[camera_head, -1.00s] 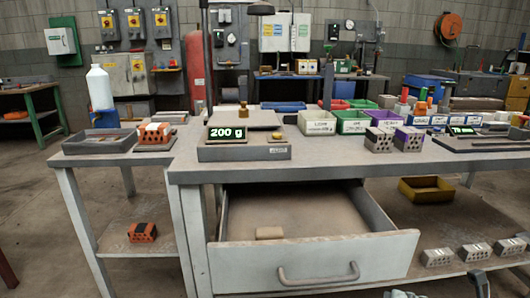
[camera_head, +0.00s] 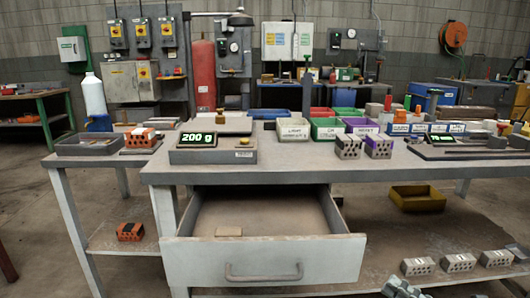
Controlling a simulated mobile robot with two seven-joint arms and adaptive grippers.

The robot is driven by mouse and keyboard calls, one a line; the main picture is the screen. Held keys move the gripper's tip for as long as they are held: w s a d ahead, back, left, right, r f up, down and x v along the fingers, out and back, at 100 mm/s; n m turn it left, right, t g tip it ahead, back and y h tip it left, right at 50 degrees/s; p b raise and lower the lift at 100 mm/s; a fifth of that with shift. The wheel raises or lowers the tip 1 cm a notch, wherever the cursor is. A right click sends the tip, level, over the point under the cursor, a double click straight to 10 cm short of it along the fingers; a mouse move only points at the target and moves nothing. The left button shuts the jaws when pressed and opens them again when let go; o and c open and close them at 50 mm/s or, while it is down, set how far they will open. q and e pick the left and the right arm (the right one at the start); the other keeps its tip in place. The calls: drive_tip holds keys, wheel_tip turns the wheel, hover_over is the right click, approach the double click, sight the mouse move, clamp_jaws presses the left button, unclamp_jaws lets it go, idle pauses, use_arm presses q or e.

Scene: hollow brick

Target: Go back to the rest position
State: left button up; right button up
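My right gripper (camera_head: 403,288) shows only as a small dark and pale shape at the bottom edge, in front of the workbench (camera_head: 300,168). Most of it is cut off, so its fingers cannot be made out. No held object can be seen. My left gripper is not in view.
Hollow grey bricks (camera_head: 348,147) and colored bins (camera_head: 327,128) stand on the bench. A side table at left holds a tray (camera_head: 92,146) and an orange brick (camera_head: 140,138). The lower shelf holds a yellow bin (camera_head: 417,198) and several grey bricks (camera_head: 458,263). The open drawer juts forward.

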drive_tip(key=w+d+f+m+h, duration=0.1)
drive_tip(key=d+f+m+h, duration=0.2)
drive_tip(key=f+m+h, duration=0.6)
drive_tip(key=w+d+f+m+h, duration=0.1)
drive_tip(key=d+f+m+h, duration=0.2)
drive_tip(key=f+m+h, duration=0.55)
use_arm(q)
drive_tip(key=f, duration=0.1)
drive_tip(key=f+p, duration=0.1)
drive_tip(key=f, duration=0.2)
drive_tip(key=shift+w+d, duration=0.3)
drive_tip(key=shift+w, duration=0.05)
use_arm(e)
drive_tip(key=s+a+f+m+g, duration=0.2)
drive_tip(key=s+f+m+g, duration=0.3)
drive_tip(key=s, duration=0.5)
drive_tip(key=s+a+f+m+g, duration=0.3)
drive_tip(key=s+f+m+g, duration=0.1)
drive_tip(key=s, duration=0.6)
drive_tip(key=shift+s+a+f+m+g, duration=0.2)
drive_tip(key=shift+f+m+g, duration=0.15)
drive_tip(key=shift+m+g, duration=0.6)
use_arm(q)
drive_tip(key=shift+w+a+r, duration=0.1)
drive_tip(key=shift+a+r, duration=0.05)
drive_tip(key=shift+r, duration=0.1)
use_arm(e)
drive_tip(key=shift+y, duration=0.25)
